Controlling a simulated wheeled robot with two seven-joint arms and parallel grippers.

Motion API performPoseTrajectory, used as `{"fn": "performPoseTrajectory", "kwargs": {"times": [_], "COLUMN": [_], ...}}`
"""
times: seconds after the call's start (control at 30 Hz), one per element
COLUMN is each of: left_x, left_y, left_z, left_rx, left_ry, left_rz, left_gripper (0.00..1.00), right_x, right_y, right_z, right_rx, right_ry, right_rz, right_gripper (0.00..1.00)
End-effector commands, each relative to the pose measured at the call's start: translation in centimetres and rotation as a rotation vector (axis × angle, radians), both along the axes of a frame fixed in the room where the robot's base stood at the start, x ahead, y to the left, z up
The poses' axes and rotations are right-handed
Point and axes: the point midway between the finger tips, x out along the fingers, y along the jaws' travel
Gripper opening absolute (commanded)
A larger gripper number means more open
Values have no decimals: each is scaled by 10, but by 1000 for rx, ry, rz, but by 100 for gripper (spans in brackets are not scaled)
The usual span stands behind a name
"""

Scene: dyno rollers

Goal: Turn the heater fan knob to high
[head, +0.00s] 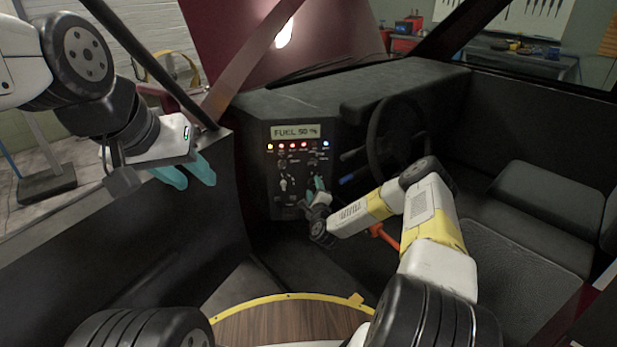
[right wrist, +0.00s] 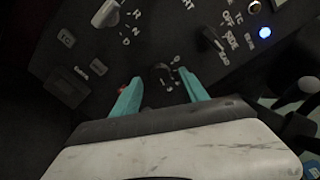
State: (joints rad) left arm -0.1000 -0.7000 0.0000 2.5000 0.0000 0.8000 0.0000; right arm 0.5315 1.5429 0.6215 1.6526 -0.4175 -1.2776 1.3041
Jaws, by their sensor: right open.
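The dashboard control panel (head: 290,160) stands below a display reading "FUEL 50 %". In the right wrist view, a small dark knob (right wrist: 161,74) with white marks sits on the panel, between and just beyond the teal fingertips; the marks are too small to read, so I cannot confirm it is the heater fan knob or its setting. My right gripper (right wrist: 163,88) is open, with one finger on each side of that knob; contact is not visible. In the head view the right gripper (head: 318,185) is at the panel's lower right. My left gripper (head: 198,183) is open and empty, left of the panel.
A lever marked R, N, D (right wrist: 105,13) and another dark knob (right wrist: 211,39) are close above the right fingers. Square buttons (right wrist: 68,85) lie to the left. The steering wheel (head: 395,135) and an orange-red lever (head: 384,236) are near my right arm.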

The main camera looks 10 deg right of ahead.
Motion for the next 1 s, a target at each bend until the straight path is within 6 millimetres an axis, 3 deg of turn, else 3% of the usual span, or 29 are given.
{"fn": "performPoseTrajectory", "kwargs": {"times": [0.2, 0.4, 0.8, 1.0], "left_x": [0, 0, 0, 0], "left_y": [0, 0, 0, 0], "left_z": [0, 0, 0, 0], "left_rx": [0, 0, 0, 0], "left_ry": [0, 0, 0, 0], "left_rz": [0, 0, 0, 0], "left_gripper": [36, 36, 36, 36], "right_x": [-39, -61, -63, -49], "right_y": [-2, -3, -2, 12], "right_z": [1, 2, 4, 38], "right_rx": [1, 1, -8, -182], "right_ry": [2, 1, 1, 30], "right_rz": [0, 0, 5, 135], "right_gripper": [52, 52, 52, 52]}}
